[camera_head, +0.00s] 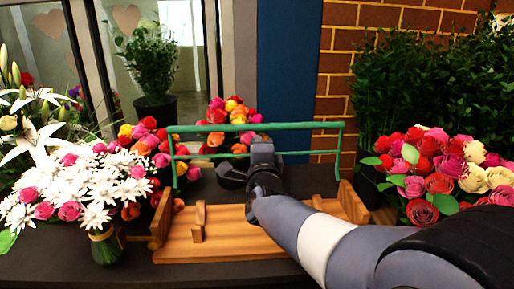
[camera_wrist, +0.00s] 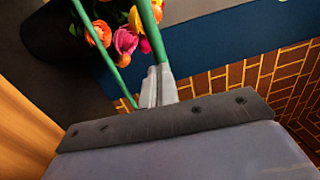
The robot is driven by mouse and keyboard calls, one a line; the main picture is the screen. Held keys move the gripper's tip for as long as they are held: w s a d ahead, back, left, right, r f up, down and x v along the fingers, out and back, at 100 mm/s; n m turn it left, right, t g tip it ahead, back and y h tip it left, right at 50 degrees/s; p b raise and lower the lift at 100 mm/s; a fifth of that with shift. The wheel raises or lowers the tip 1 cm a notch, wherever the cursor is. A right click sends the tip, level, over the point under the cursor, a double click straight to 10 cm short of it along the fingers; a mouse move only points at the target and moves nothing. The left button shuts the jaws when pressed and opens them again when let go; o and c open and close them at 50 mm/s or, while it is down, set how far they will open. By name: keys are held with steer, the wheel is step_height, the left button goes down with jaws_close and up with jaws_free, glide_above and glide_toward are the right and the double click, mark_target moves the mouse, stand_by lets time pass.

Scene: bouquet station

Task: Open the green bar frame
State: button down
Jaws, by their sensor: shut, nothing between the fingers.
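The green bar frame (camera_head: 310,125) stands upright over the wooden base (camera_head: 225,243), with a long upper bar and a lower bar below it. My gripper (camera_head: 249,138) is at the middle of the frame, just below the upper bar, and my arm hides part of the lower bar. In the wrist view the green bars (camera_wrist: 150,35) run down to the pale fingers of my gripper (camera_wrist: 159,70). The fingers are shut with nothing between them. Their tips are close to a bar; I cannot tell whether they touch it.
A white and pink bouquet (camera_head: 85,190) stands at the left, and a red and cream rose bouquet (camera_head: 440,170) at the right. Several colourful flowers (camera_head: 235,110) stand behind the frame. A brick wall (camera_head: 345,60) and blue panel (camera_head: 288,60) close the back.

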steer(key=s+f, duration=0.1)
steer(key=s, duration=0.7)
steer(key=shift+b, duration=0.4)
steer(key=shift+w+f, duration=0.1)
steer(key=shift+w, duration=0.05)
